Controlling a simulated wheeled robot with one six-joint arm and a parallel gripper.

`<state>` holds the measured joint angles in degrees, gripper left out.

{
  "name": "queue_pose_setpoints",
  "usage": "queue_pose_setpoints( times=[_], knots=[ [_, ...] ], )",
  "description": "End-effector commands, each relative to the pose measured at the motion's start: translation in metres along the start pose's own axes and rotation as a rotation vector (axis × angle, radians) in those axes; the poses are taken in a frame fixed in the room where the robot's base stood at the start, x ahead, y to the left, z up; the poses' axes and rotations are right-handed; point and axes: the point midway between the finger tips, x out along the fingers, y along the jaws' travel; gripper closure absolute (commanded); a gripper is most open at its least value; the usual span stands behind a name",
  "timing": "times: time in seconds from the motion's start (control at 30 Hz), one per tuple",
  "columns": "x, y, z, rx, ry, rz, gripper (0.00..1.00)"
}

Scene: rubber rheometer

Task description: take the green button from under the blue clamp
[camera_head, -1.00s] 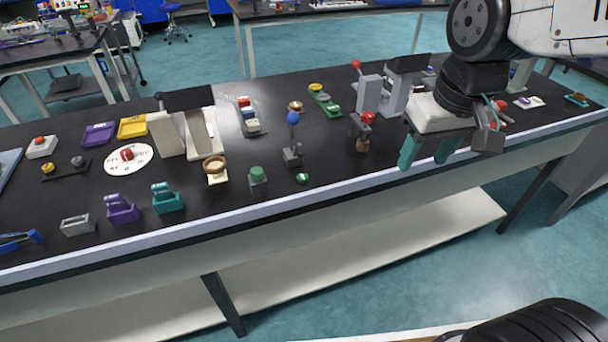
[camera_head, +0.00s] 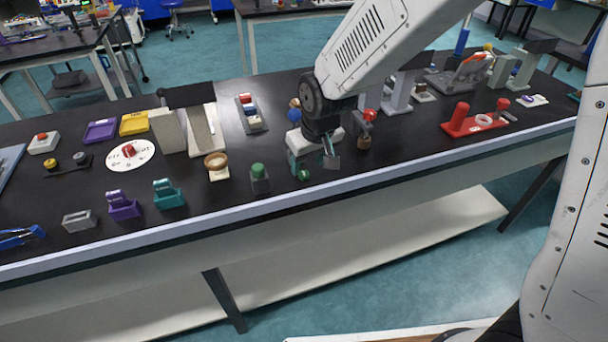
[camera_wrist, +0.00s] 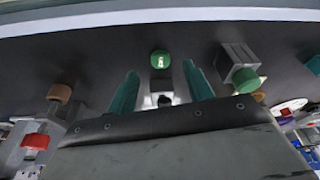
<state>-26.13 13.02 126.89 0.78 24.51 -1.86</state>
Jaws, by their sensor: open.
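A small green button (camera_head: 304,175) lies on the black bench near its front edge. In the wrist view the green button (camera_wrist: 160,59) shows just beyond and between the fingertips. My gripper (camera_head: 311,164) is open, points down close to the button, and its teal fingers (camera_wrist: 160,76) are apart with no object gripped. The blue clamp's ball knob (camera_head: 294,114) shows just behind my gripper; the rest of the clamp is mostly hidden there. In the wrist view a dark tip (camera_wrist: 165,101) shows between the fingers, perhaps part of the clamp.
A grey block with a green top (camera_head: 259,177) stands left of my gripper. A red-knobbed clamp (camera_head: 367,116) stands to the right.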

Motion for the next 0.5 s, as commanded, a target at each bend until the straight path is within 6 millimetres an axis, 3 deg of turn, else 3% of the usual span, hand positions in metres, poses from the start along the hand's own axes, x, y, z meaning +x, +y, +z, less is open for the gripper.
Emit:
queue_pose_setpoints(
  times=[0.2,0.5],
  knots=[
    [0.032,-0.001,-0.002,0.000,-0.002,0.000,0.49],
    [0.038,-0.001,-0.002,0.000,-0.001,0.000,0.49]
  ],
)
